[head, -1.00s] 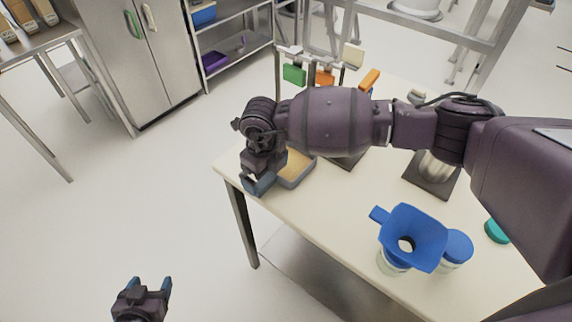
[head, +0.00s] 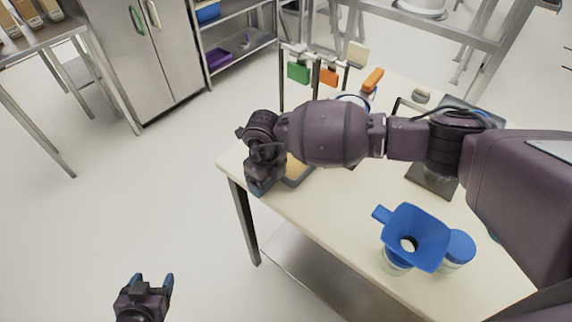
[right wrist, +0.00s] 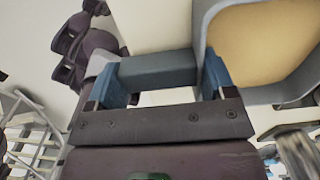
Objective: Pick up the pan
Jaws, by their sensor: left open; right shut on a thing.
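The pan (head: 297,180) is a shallow grey-blue tray with a tan inside at the near left corner of the table. My right arm hides much of it in the head view. In the right wrist view the pan's rim (right wrist: 203,22) and tan inside fill the upper right. My right gripper (head: 262,186) is at the pan's near left end. In the right wrist view its blue fingers (right wrist: 158,76) are on either side of a grey-blue bar beside the pan, apparently its handle. My left gripper (head: 151,281) is open and empty, low over the floor left of the table.
A blue funnel (head: 415,232) stands on a jar near the table's front edge, with a blue-lidded jar (head: 459,247) beside it. A dark plate (head: 432,181) lies behind. Green (head: 299,73) and orange (head: 328,77) pieces hang at the back rack. Floor left of the table is clear.

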